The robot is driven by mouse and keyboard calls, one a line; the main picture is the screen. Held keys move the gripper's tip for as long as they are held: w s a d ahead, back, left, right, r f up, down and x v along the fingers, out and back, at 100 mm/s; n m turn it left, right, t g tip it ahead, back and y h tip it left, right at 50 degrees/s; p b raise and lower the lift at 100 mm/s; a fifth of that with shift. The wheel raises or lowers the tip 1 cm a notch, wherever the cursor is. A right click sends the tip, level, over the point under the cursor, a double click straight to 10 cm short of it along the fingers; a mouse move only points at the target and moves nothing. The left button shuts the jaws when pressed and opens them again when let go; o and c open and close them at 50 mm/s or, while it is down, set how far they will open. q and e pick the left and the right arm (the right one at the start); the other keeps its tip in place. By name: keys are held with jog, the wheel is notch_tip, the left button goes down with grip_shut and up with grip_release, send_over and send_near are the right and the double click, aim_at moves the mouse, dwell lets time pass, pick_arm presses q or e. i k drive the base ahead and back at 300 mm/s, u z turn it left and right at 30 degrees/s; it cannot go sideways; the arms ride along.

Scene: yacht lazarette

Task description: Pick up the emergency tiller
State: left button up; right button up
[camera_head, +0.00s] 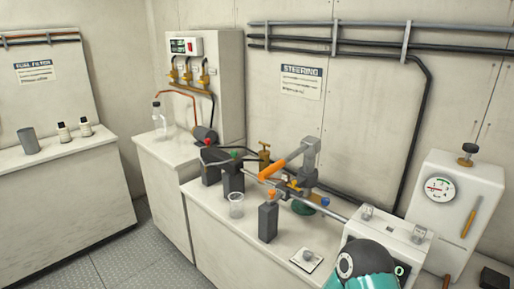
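A bar with an orange grip (284,163) and a grey metal head shows above the steering gear on the middle bench. It looks like the emergency tiller, but I cannot be sure. The grip slopes down to the left, and the grey head (311,150) stands at its right end. I cannot tell whether it rests on the gear or is fixed to it. A teal and black part, probably of my arm, shows at the bottom right. Neither gripper can be made out, and nothing of mine visibly touches the tiller.
The steering gear has a long grey rod and dark blocks. A clear cup (236,206) and a dark grey post with an orange top (268,218) stand in front. A white gauge box (455,207) stands right. The left bench (62,160) holds small bottles.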

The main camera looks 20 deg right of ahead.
aim_at(310, 146)
jog(key=u, duration=0.1)
jog(key=i, duration=0.95)
jog(key=z, duration=0.35)
